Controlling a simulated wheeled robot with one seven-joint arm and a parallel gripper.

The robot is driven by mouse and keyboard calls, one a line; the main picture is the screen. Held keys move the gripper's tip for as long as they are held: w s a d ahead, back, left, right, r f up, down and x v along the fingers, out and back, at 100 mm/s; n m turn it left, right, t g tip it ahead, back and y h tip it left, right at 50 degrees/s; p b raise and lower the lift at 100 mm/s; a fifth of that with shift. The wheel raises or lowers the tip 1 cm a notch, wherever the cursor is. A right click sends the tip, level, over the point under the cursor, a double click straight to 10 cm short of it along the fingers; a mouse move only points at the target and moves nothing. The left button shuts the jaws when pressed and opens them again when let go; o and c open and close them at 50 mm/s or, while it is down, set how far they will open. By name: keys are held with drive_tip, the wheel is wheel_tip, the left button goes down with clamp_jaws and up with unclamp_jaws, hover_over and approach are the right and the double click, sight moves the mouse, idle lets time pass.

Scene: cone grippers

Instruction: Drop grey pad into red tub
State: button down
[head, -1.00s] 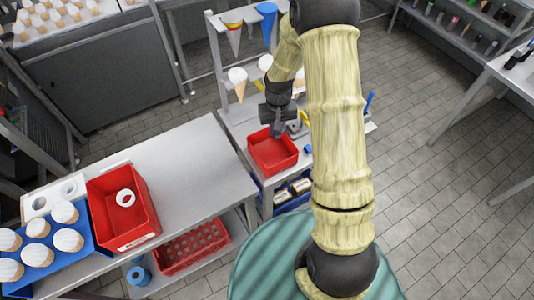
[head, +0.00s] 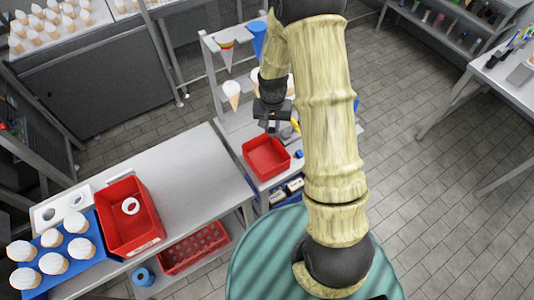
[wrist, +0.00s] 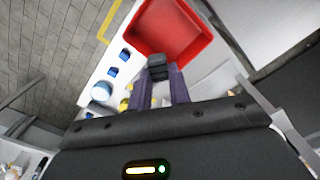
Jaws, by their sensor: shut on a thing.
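My gripper (wrist: 158,85) is shut on a small dark grey pad (wrist: 157,67), which shows between the fingertips in the wrist view. A red tub (wrist: 150,38) lies just beyond the pad there. In the head view the gripper (head: 271,126) is just behind the back rim of this red tub (head: 266,160), which stands on the narrow bench and looks empty. I cannot tell the height of the pad above the tub. A second, larger red tub (head: 118,235) on the left table holds a white ring (head: 130,205).
A rack with cones (head: 231,92) stands behind the near tub. Small blue items (wrist: 113,70) lie beside it. A blue tray (head: 85,260) of white-topped cones stands on the left table, whose middle (head: 185,165) is clear. A red perforated crate (head: 195,248) sits below.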

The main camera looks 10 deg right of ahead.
drive_tip(key=shift+f, duration=0.15)
wheel_tip(320, 180, down, 6)
drive_tip(key=b, duration=0.4)
idle(0.3)
drive_tip(key=c, duration=1.2)
unclamp_jaws()
drive_tip(key=shift+r, duration=0.25)
wheel_tip(320, 180, up, 17)
drive_tip(key=b, duration=0.4)
